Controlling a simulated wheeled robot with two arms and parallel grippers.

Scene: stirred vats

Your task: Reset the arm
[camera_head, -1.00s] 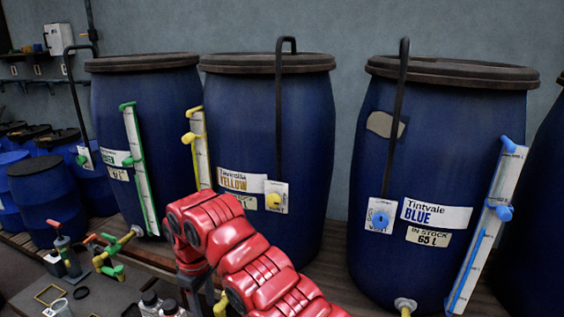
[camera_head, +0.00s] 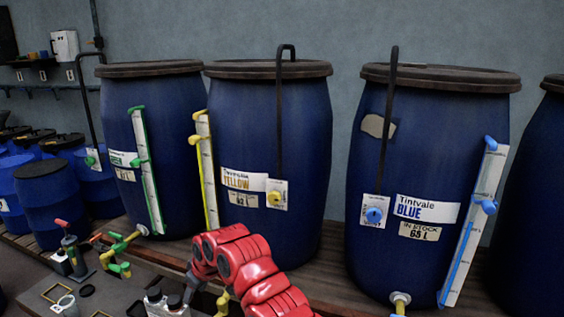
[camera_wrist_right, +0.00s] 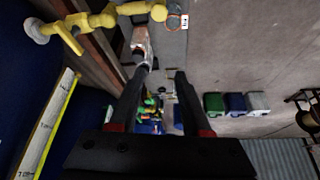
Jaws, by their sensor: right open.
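My right arm (camera_head: 255,275) is red and reaches in from the bottom of the head view, in front of the yellow vat (camera_head: 268,130). The wrist bends downward at its far end, and the fingers are hard to make out there. In the right wrist view my right gripper (camera_wrist_right: 163,74) shows two dark fingers spread apart with nothing held between them. A yellow valve (camera_wrist_right: 100,20) is beyond the fingers at the upper left of that view. My left gripper is not in view.
A green-marked vat (camera_head: 165,100) stands left and the blue vat (camera_head: 430,130) right, with thin gauges on their fronts. Smaller blue drums (camera_head: 48,195) stand at far left. A low bench (camera_head: 110,300) holds bottles and fittings. Green, blue and grey bins (camera_wrist_right: 236,102) show in the wrist view.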

